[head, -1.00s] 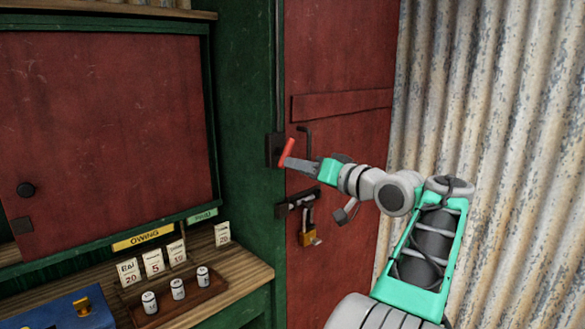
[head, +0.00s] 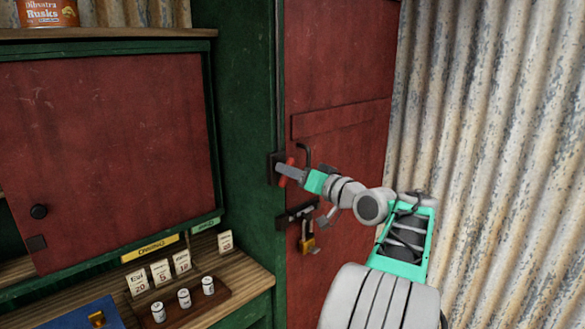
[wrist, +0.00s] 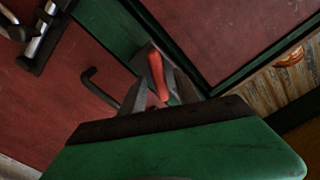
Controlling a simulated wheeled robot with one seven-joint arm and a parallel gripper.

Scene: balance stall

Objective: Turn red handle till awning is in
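The red handle (head: 289,171) is on a dark crank mount (head: 274,168) at the green post beside the red door. My gripper (head: 287,172) is at the handle, and its fingers hide part of it. In the wrist view the red handle (wrist: 157,75) shows between the grey fingers of my gripper (wrist: 160,88), which appear closed around it. The awning cannot be made out in either view.
A padlock (head: 307,243) hangs from a bolt on the red door (head: 340,60), below my gripper. A bent black door pull (head: 304,152) is close by. A counter (head: 255,279) with cards and small weights is at lower left. Corrugated metal (head: 500,150) stands at right.

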